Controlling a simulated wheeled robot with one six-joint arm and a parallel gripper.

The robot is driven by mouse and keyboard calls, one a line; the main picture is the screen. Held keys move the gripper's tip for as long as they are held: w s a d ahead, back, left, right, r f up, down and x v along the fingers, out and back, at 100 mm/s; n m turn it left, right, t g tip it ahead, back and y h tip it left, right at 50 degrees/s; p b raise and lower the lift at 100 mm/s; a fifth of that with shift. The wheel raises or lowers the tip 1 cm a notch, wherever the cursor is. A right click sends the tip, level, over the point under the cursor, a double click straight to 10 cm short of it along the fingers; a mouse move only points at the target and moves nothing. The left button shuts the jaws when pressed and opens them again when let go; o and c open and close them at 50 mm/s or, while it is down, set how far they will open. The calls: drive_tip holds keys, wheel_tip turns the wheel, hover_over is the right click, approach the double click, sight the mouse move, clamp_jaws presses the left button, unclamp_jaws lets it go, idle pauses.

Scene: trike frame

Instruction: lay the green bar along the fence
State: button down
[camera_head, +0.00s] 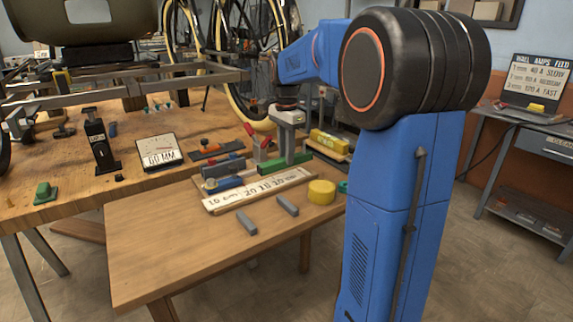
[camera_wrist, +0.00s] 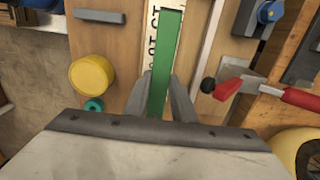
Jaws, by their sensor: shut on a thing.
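The green bar (camera_wrist: 166,55) is long and straight and sits between the two grey fingers of my gripper (camera_wrist: 158,105), which are shut on it. In the wrist view it points away from the gripper and covers part of the white ruler (camera_wrist: 151,65). In the head view the bar (camera_head: 285,164) lies level under my gripper (camera_head: 290,152), roughly parallel to the ruler's back edge. I cannot tell whether it touches anything below. A pale straight strip (camera_wrist: 208,45) runs beside the bar in the wrist view; I cannot tell for sure that it is the fence.
The ruler (camera_head: 258,191) lies on the wooden table, with two grey bars (camera_head: 247,222) in front. A yellow cylinder (camera_head: 321,192) stands at its right end. A red-handled clamp (camera_wrist: 235,84) is close by. The table's front left is clear.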

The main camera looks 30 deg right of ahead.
drive_tip(key=shift+f, duration=1.85)
drive_tip(key=shift+f, duration=0.15)
drive_tip(key=c, duration=1.5)
unclamp_jaws()
wheel_tip(320, 180, up, 11)
drive_tip(key=shift+r, duration=0.15)
drive_tip(key=s+a+f+n+t, duration=0.1)
drive_tip(key=s+a+f+n, duration=0.1)
drive_tip(key=s+a+n, duration=0.45)
drive_tip(key=s+a+f+n+t, duration=0.1)
drive_tip(key=s+a+f+n, duration=0.2)
drive_tip(key=s, duration=0.7)
drive_tip(key=s+a+f+n+t, duration=0.1)
drive_tip(key=s+a+f+n, duration=0.1)
drive_tip(key=s+f, duration=0.1)
drive_tip(key=s+a+f+n+t, duration=0.1)
drive_tip(key=s+a+f+n, duration=0.1)
drive_tip(key=s, duration=0.4)
drive_tip(key=s+a+f+n, duration=0.2)
drive_tip(key=s+f+n, duration=0.2)
drive_tip(key=f, duration=0.2)
drive_tip(key=shift+s+a+t, duration=0.2)
drive_tip(key=shift+s+t, duration=0.15)
drive_tip(key=shift+t, duration=0.05)
